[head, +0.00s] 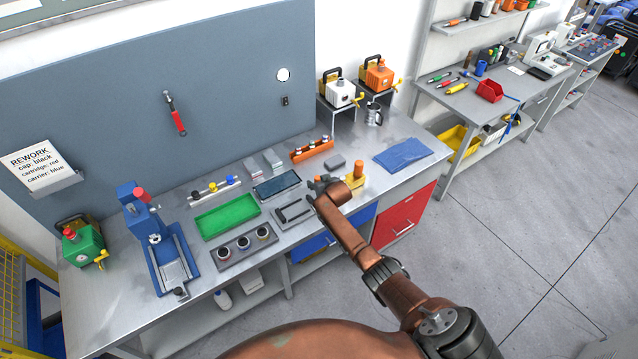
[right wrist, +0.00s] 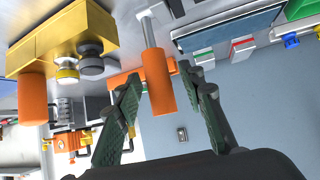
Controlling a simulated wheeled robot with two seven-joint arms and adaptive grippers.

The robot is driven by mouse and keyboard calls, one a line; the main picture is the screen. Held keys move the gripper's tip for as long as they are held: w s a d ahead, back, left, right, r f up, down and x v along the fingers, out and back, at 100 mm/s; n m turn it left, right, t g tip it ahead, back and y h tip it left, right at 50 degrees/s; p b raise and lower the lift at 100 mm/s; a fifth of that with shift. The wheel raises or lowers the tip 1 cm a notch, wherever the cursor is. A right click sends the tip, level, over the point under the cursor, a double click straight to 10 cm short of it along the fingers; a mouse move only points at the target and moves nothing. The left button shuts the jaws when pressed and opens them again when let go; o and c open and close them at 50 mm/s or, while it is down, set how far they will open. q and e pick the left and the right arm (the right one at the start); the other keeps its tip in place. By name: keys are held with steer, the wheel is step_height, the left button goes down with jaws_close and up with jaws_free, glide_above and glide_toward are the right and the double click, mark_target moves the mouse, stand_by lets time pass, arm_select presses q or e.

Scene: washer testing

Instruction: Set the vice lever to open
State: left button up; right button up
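A lever with a silver rod and an orange grip (right wrist: 157,82) stands out in the right wrist view. I take it to be the vice lever. My right gripper (right wrist: 165,95) is open, its two dark green fingers apart on either side of the orange grip. I cannot tell whether either finger touches it. In the head view my right gripper (head: 318,188) is at the front of the bench, left of a yellow block (head: 354,184) with an orange post, and the lever is mostly hidden there. The yellow block (right wrist: 65,38) also shows in the right wrist view. My left gripper is not in view.
A blue press (head: 135,215) stands on the left of the bench. A green tray (head: 228,217), a dark tray (head: 278,187) and a grey holder with cups (head: 245,247) lie mid-bench. A blue cloth (head: 403,154) lies at right. Orange and white machines stand behind.

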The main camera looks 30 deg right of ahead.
steer(key=d+v, duration=0.1)
steer(key=v, duration=1.1)
steer(key=shift+a, duration=0.45)
